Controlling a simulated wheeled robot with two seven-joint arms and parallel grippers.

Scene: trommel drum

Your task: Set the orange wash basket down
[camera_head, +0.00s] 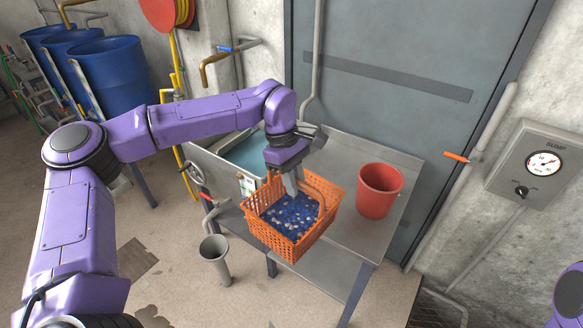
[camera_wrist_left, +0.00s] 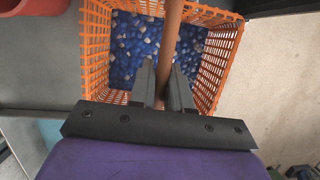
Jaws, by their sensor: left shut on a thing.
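The orange wash basket (camera_head: 299,238) is a lattice basket with blue and pale small pieces (camera_head: 291,215) inside. My left gripper (camera_head: 291,188) is shut on its handle, above the middle of the basket. In the left wrist view the handle (camera_wrist_left: 170,40) runs between the two fingers (camera_wrist_left: 161,85), and the basket wall (camera_wrist_left: 97,50) surrounds the blue pieces. The basket is at the front edge of the metal bench (camera_head: 350,235). Its underside is hidden, so I cannot tell whether it touches the bench. My right gripper is not in view.
A red bucket (camera_head: 379,190) stands on the bench to the right of the basket. A sink with bluish water (camera_head: 243,153) lies behind left. A grey funnel-topped pipe (camera_head: 215,260) rises from the floor in front. Bare bench top shows between basket and bucket.

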